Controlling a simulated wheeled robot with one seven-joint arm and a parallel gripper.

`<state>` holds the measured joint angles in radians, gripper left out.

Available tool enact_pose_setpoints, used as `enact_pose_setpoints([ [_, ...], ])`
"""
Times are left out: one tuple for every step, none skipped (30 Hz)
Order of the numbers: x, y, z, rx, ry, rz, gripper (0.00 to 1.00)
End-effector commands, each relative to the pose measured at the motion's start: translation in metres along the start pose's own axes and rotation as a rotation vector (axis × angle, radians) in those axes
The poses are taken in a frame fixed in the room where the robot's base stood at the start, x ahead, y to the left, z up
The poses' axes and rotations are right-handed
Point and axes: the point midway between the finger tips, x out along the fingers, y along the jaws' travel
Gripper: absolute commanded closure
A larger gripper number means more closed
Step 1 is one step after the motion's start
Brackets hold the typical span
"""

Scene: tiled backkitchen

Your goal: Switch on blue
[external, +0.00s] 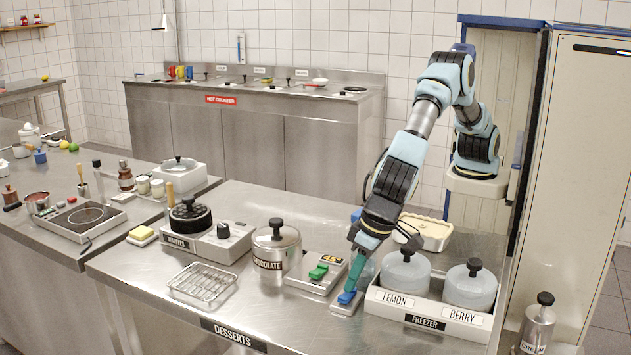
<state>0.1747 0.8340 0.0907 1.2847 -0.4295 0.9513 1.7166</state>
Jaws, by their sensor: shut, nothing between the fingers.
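A blue switch (346,297) sits on a small grey base on the steel dessert counter, between the chocolate pot and the freezer tray. My gripper (353,286) points down at it, its teal fingers shut and empty. The fingertips are at the switch's far side, touching it or just above; I cannot tell which. The fingers partly cover the switch, and its on or off state is not clear.
A green switch (318,271) on a flat unit with a small display is close to the left. The freezer tray (427,310) with lemon and berry tubs is close to the right. A wire rack (202,283) lies at left.

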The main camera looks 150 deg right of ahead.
Motion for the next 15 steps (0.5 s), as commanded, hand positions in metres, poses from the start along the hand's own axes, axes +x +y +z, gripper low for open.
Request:
enact_pose_setpoints([
  [-0.0012,-0.0024,-0.0001,0.0,0.0,0.001,1.0],
  [-0.0013,-0.0038,-0.0002,0.0,0.0,0.001,1.0],
  [-0.0015,-0.0054,-0.0004,0.0,0.0,0.001,1.0],
  [-0.0015,-0.0063,-0.0005,0.001,0.0,0.0,1.0],
  [-0.0015,-0.0069,-0.0006,0.001,0.0,0.001,1.0],
  [-0.0014,-0.0073,-0.0006,0.001,0.0,0.001,1.0],
  [-0.0013,-0.0074,-0.0006,0.001,0.0,0.001,1.0],
  [-0.0011,-0.0074,-0.0006,0.001,0.0,0.001,1.0],
  [-0.0011,-0.0074,-0.0006,0.0,0.0,0.001,1.0],
  [-0.001,-0.0073,-0.0006,0.0,0.0,0.001,1.0],
  [-0.001,-0.0073,-0.0005,0.0,0.0,0.001,1.0],
  [-0.001,-0.0073,-0.0005,0.0,0.0,0.0,1.0],
  [-0.0011,-0.0073,-0.0005,0.0,0.0,0.001,1.0],
  [-0.0013,-0.0073,-0.0006,0.0,0.0,0.0,1.0],
  [-0.0023,-0.0074,-0.0009,0.0,0.001,0.0,1.0],
])
